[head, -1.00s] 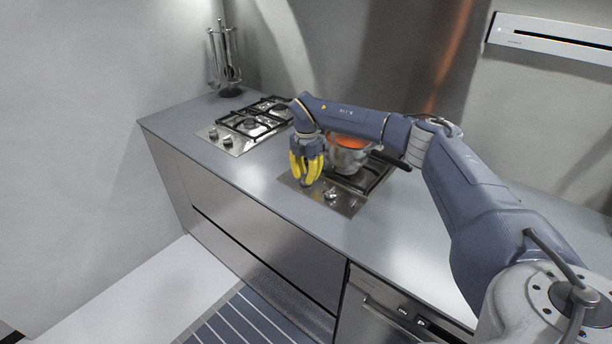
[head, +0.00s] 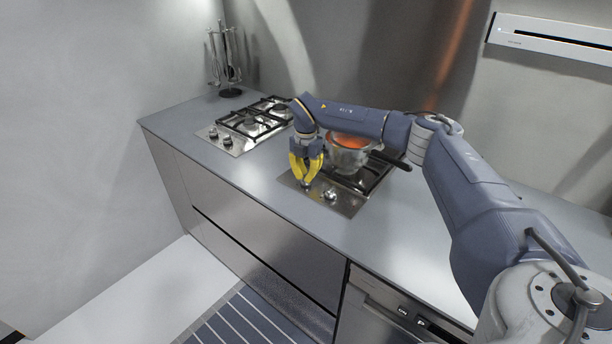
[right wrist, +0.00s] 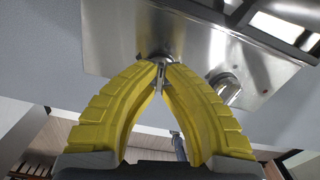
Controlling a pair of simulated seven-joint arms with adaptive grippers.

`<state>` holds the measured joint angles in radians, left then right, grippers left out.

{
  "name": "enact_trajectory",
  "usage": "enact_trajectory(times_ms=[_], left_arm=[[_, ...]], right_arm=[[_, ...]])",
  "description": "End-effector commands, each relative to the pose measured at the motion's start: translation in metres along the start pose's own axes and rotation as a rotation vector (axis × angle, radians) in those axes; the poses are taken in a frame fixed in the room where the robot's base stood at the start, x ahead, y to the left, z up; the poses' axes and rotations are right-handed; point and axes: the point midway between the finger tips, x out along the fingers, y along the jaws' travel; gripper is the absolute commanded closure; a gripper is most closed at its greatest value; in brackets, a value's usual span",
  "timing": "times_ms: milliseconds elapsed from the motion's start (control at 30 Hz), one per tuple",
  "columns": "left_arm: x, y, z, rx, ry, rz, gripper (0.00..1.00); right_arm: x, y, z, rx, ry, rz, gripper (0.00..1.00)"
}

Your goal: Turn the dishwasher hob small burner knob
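The right-hand hob (head: 345,201) has two metal knobs on its front steel plate. My right gripper (head: 306,185), with yellow fingers, points down at the left knob, which its fingers mostly hide in the head view. In the right wrist view the gripper (right wrist: 162,68) has its fingertips drawn together around this left knob (right wrist: 160,54), a small silver piece showing between them. The other knob (head: 330,194) stands free to the right; it also shows in the right wrist view (right wrist: 228,90). I cannot tell which knob serves the small burner. My left gripper is out of view.
A pot (head: 348,158) with orange contents and a dark handle sits on the hob, close behind the gripper. A second hob (head: 228,143) and a utensil stand (head: 230,92) are on the left. The dishwasher front (head: 385,312) is below the counter. The front counter strip is clear.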

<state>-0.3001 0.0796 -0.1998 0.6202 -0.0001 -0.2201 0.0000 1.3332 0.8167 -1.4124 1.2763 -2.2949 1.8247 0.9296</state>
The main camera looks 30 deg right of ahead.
Motion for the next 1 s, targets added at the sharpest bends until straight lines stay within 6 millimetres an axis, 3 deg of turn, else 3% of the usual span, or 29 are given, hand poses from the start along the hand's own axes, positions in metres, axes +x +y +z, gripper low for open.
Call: enact_trajectory(times_ms=[1000], left_arm=[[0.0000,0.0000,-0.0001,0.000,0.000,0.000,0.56]], right_arm=[[0.0001,-0.0002,0.0001,-0.936,0.000,-0.001,1.00]])
